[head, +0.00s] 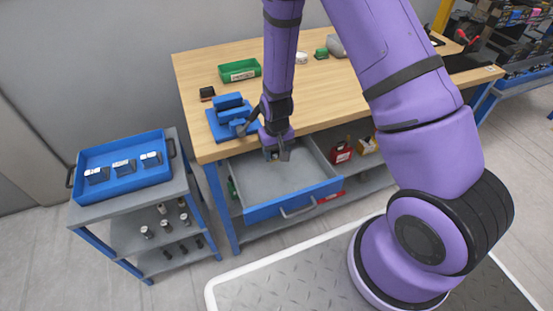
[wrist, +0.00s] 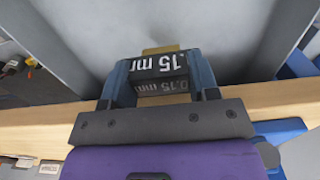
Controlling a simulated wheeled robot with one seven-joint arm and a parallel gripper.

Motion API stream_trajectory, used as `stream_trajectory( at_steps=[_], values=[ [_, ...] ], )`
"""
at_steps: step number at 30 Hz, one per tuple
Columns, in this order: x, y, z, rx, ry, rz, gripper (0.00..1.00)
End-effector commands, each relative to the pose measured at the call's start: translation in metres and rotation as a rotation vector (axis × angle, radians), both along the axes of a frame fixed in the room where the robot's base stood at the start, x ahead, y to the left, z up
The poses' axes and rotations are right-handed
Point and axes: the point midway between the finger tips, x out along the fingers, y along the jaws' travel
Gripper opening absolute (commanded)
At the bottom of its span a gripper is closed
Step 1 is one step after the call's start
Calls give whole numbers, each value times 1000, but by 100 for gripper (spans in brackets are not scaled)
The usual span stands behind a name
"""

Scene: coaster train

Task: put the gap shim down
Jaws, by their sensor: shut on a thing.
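The gap shim (wrist: 158,66) is a black block with white "0.15 mm" lettering and a brass-coloured strip at its far side. In the wrist view it sits between the two fingers of my gripper (wrist: 160,78), which is shut on it. In the head view my gripper (head: 275,152) points down over the back part of an open grey drawer (head: 297,180) with a blue front. The shim is small there and mostly hidden by the gripper. I cannot tell its height above the drawer floor.
The wooden workbench (head: 330,95) carries a blue stepped block (head: 230,115), a green bin (head: 239,70) and small items. A cart at left holds a blue tray (head: 122,180) with several dark labelled blocks. The drawer floor looks clear. The bench edge runs close beside my gripper.

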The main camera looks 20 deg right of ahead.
Motion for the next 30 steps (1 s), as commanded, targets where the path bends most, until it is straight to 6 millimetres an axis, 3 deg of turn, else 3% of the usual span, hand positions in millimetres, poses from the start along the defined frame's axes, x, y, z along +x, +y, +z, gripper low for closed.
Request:
stream_trajectory(
  at_steps=[12, 23, 24, 27, 30],
  values=[
    [-1, 0, -39, 0, 1, 0, 30],
    [0, 0, -42, 0, 1, 0, 30],
    [0, 0, -42, 0, 0, 0, 62],
    [0, 0, -42, 0, 0, 0, 80],
    [0, 0, -42, 0, 0, 0, 80]
  ],
)
